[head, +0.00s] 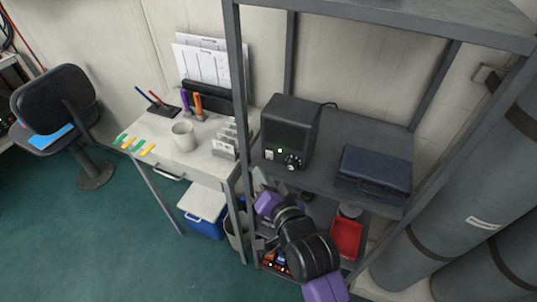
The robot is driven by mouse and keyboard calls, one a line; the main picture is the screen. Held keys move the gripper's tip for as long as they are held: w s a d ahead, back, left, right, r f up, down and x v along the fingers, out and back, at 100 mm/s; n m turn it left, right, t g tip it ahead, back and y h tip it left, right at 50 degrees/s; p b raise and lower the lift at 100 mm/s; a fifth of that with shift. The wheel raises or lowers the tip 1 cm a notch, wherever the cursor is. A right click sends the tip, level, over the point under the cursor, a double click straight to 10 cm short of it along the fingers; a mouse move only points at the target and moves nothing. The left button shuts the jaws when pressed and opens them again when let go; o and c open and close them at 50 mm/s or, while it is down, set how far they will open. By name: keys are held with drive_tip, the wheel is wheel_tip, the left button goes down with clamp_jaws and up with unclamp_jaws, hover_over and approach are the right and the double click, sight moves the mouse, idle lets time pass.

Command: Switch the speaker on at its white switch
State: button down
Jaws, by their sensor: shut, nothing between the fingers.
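The speaker (289,118) is a dark grey box standing on the rack's middle shelf. Its front carries a small white switch (268,154) at the lower left, a lit green square (280,150) and a dark knob (292,161) to the right. The switch is too small for me to tell its position. My gripper (259,181) is in front of the rack, below the speaker's front, and looks apart from the switch. It is shut and empty; its fingertips are small and partly lost against the dark rack.
A dark blue case (374,172) lies on the same shelf to the right. The rack's front post (238,100) stands left of the speaker. A white desk (190,150) with a mug (183,135) is further left. A red tray (347,238) is lower down. Large grey cylinders stand at right.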

drive_tip(key=shift+s+a+r+p, duration=0.1)
drive_tip(key=shift+s+a+p, duration=0.2)
drive_tip(key=shift+s, duration=0.3)
drive_tip(key=shift+s+a+r+p, duration=0.15)
drive_tip(key=shift+s+p, duration=0.15)
drive_tip(key=shift+s, duration=0.3)
drive_tip(key=s+d+r+n+t, duration=0.2)
drive_tip(key=s+d+r+t, duration=0.1)
drive_tip(key=r, duration=0.2)
drive_tip(key=s+d+h, duration=0.2)
drive_tip(key=s+d, duration=0.5)
drive_tip(key=s, duration=0.4)
drive_tip(key=s+d+f+g+h+b, duration=0.1)
drive_tip(key=s+d+h, duration=0.1)
drive_tip(key=s+d, duration=0.5)
drive_tip(key=s+d+f+n+g+h, duration=0.1)
drive_tip(key=s+d, duration=0.6)
drive_tip(key=s, duration=0.9)
drive_tip(key=shift+s+d+h, duration=0.4)
drive_tip(key=shift+h, duration=0.5)
